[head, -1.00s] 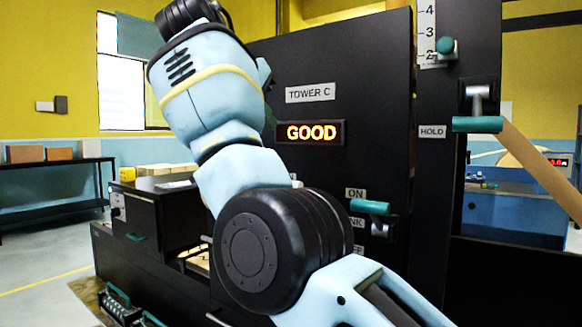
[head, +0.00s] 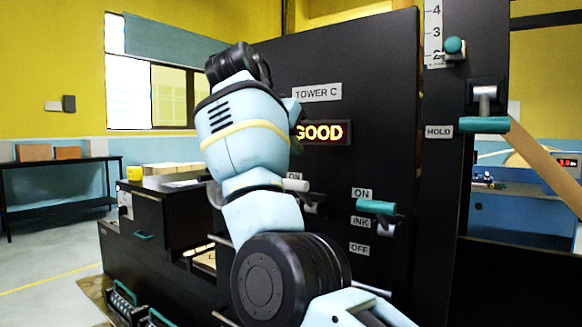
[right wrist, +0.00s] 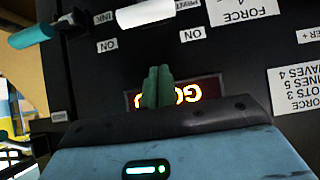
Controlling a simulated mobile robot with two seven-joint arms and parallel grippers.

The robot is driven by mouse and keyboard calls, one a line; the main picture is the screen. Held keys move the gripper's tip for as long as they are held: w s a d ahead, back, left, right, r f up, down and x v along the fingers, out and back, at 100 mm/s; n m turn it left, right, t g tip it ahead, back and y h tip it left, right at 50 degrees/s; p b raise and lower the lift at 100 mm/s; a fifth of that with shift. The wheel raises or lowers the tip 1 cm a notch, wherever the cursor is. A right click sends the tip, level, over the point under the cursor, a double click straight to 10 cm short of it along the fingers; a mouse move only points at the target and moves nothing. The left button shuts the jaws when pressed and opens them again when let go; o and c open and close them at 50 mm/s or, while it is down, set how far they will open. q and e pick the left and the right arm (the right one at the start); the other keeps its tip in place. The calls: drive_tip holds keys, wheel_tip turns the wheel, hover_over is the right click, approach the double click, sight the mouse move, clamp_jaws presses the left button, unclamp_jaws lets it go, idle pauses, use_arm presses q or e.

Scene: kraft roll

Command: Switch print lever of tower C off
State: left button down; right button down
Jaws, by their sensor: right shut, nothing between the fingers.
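The tower C panel (head: 375,100) is black, with a "TOWER C" label and a lit "GOOD" display (head: 325,132). The print lever has a white handle (head: 296,185), partly hidden by my right arm in the head view. In the upside-down right wrist view its white handle (right wrist: 146,14) is near the "PRINT" and "ON" labels; its OFF label is out of sight. My right gripper (right wrist: 158,87) is shut and empty, its green fingers in front of the display, apart from the lever. In the head view it is mostly hidden behind my wrist. My left gripper is not in view.
The teal ink lever (head: 377,206) is right of the print lever, between its ON and INK labels; OFF is below. A teal HOLD lever (head: 484,125) and a knob on a scale (head: 453,46) are farther right. A black cabinet (head: 165,225) stands left.

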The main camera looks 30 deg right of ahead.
sight(290, 183)
drive_tip(key=shift+x, duration=0.9)
drive_tip(key=shift+s+a+f, duration=0.25)
drive_tip(key=shift+a+f, duration=0.2)
drive_tip(key=shift+f, duration=0.35)
drive_tip(key=shift+s+a+f, duration=0.1)
drive_tip(key=shift+a+f, duration=0.3)
drive_tip(key=shift+f, duration=0.15)
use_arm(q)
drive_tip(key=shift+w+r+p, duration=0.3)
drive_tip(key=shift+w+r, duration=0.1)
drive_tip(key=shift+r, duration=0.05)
use_arm(e)
drive_tip(key=shift+f, duration=0.35)
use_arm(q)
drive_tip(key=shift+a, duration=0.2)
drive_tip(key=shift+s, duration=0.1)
